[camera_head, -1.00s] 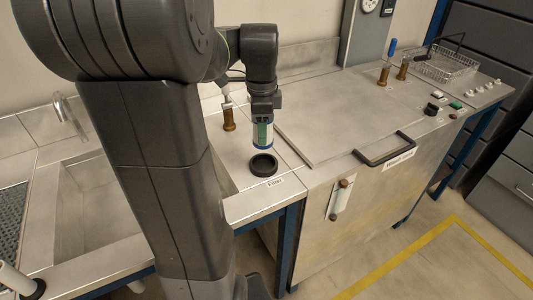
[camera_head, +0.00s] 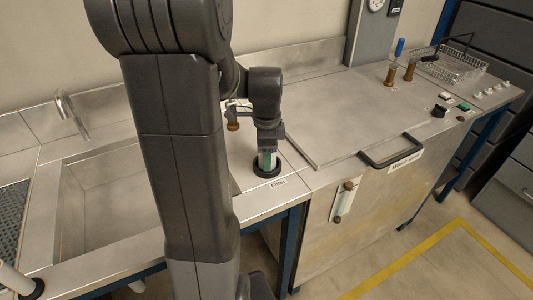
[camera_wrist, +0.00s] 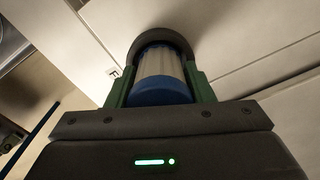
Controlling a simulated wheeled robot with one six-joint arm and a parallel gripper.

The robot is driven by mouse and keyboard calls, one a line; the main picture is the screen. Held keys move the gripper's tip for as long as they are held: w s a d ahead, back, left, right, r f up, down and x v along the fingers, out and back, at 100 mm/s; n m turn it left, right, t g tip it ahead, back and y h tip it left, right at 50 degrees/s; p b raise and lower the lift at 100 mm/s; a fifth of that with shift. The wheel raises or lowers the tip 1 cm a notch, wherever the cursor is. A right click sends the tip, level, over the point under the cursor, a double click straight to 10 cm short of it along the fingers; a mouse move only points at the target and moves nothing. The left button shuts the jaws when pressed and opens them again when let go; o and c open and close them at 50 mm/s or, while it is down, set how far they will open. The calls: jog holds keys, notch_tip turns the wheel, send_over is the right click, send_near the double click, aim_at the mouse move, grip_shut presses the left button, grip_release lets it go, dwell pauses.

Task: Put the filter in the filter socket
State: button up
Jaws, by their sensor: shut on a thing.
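The filter (camera_head: 266,159) is a pale cylinder with a blue end, upright in my gripper. My gripper (camera_head: 267,152) points straight down and is shut on it. The filter socket (camera_head: 267,167) is a black ring on the steel counter, beside a small label. The filter's lower end is inside the ring; how deep it sits cannot be told. In the wrist view the filter (camera_wrist: 161,75) lies between the green fingers, its blue end towards me and its far end within the dark ring (camera_wrist: 163,37).
A sink (camera_head: 100,200) lies left of my arm. A bench with a flat lid and a black handle (camera_head: 392,150) stands to the right. A brown-based fitting (camera_head: 233,125) is close behind my gripper. A wire basket (camera_head: 452,66) stands at the far right.

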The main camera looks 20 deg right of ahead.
jog(key=shift+f, duration=0.15)
jog(key=o, duration=1.1)
jog(key=shift+c, duration=0.2)
notch_tip(320, 180, up, 12)
jog(key=shift+r+p, duration=0.2)
jog(key=shift+p, duration=0.2)
